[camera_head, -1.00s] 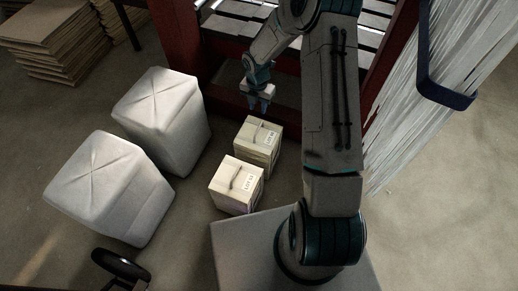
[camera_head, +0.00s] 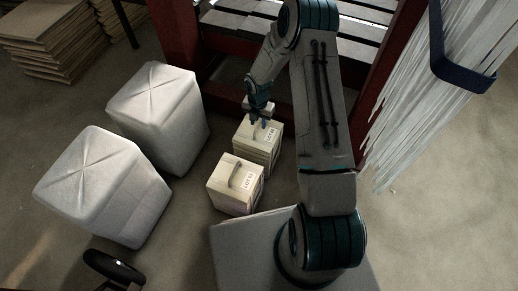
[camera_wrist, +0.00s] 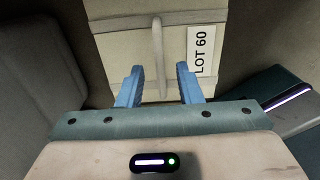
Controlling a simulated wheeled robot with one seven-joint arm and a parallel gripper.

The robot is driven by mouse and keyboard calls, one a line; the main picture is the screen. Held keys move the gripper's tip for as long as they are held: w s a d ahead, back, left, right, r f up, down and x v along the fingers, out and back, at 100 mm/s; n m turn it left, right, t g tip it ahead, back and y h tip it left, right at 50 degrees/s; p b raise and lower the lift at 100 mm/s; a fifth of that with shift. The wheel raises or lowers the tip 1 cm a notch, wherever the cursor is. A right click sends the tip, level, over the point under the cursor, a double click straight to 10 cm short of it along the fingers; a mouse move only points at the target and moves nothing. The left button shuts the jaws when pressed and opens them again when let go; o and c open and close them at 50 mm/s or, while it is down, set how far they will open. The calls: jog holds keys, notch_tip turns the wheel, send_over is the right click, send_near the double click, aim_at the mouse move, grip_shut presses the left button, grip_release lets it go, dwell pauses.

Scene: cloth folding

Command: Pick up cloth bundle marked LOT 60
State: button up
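The cloth bundle marked LOT 60 (camera_wrist: 125,50) is a cream block with a strap handle on top. Its label reads clearly in the wrist view. In the head view it is the farther of two cream bundles (camera_head: 258,153) on the floor. My gripper (camera_wrist: 159,82) is open, its blue fingers apart on either side of the strap handle's line in the wrist view. In the head view my gripper (camera_head: 259,122) is over the top of this bundle and partly covers it. I cannot tell whether the fingers touch the handle.
A second labelled cream bundle (camera_head: 232,188) stands just nearer. Two large pale wrapped bales (camera_head: 160,105) (camera_head: 105,190) stand to the left. A red-framed rack (camera_head: 225,96) is behind, and hanging pale strands (camera_head: 420,100) are at the right.

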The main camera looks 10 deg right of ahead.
notch_tip(320, 180, down, 3)
jog(key=shift+r+b, duration=0.1)
jog(key=shift+b, duration=0.25)
grip_shut()
jog(key=shift+s, duration=0.1)
dwell(0.9)
jog(key=shift+r, duration=0.15)
